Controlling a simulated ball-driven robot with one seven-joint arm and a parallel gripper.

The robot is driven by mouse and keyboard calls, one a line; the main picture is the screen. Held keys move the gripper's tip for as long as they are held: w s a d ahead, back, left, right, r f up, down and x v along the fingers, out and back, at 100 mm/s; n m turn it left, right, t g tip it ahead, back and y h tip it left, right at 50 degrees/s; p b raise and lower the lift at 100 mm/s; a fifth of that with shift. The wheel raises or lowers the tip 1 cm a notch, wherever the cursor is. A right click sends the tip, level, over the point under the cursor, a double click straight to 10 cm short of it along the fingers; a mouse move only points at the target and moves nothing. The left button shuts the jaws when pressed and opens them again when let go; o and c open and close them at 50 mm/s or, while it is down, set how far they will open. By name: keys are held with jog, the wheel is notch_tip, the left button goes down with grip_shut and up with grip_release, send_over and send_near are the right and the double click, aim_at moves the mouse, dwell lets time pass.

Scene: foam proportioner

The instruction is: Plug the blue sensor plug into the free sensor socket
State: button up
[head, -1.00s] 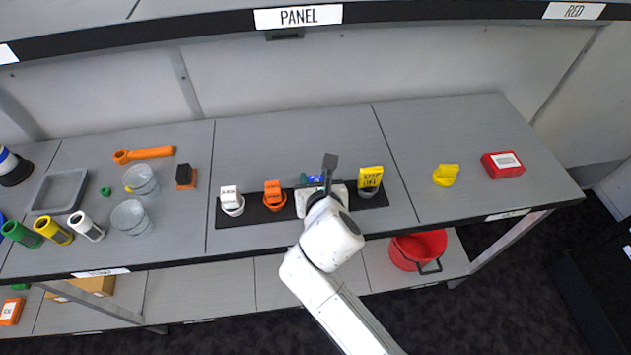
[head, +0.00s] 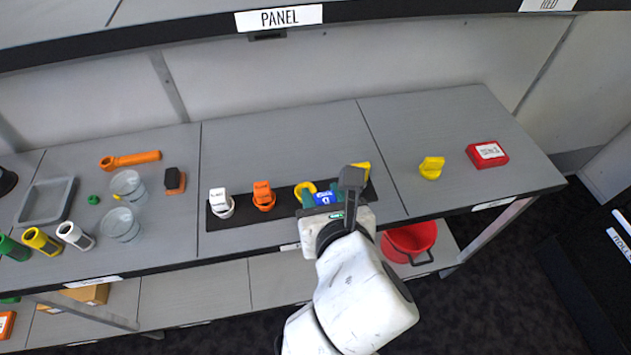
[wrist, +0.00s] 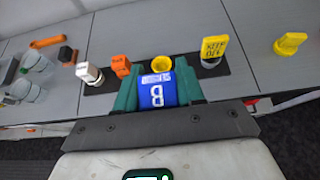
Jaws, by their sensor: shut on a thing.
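My gripper (head: 323,199) is shut on the blue plug (wrist: 157,92), with green fingers on both sides of it. The plug carries a white "B" label and also shows in the head view (head: 326,197). A yellow ring-shaped socket (wrist: 161,63) with an open top sits on the black strip just beyond the plug; it also shows in the head view (head: 303,187). In the wrist view the plug's far end appears close below the ring; I cannot tell whether they touch. The plug's underside is hidden.
On the same strip (head: 240,215) are a white plug (head: 219,202), an orange plug (head: 263,195) and a yellow "KEEP OFF" piece (wrist: 214,49), partly hidden by my arm in the head view.

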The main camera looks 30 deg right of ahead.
aim_at(325, 195)
jog(key=shift+s+a+r+p, duration=0.1)
jog(key=shift+s+r+p, duration=0.25)
jog(key=shift+r+p, duration=0.25)
notch_tip(325, 195, up, 4)
jog(key=p, duration=0.5)
jog(key=shift+r, duration=0.15)
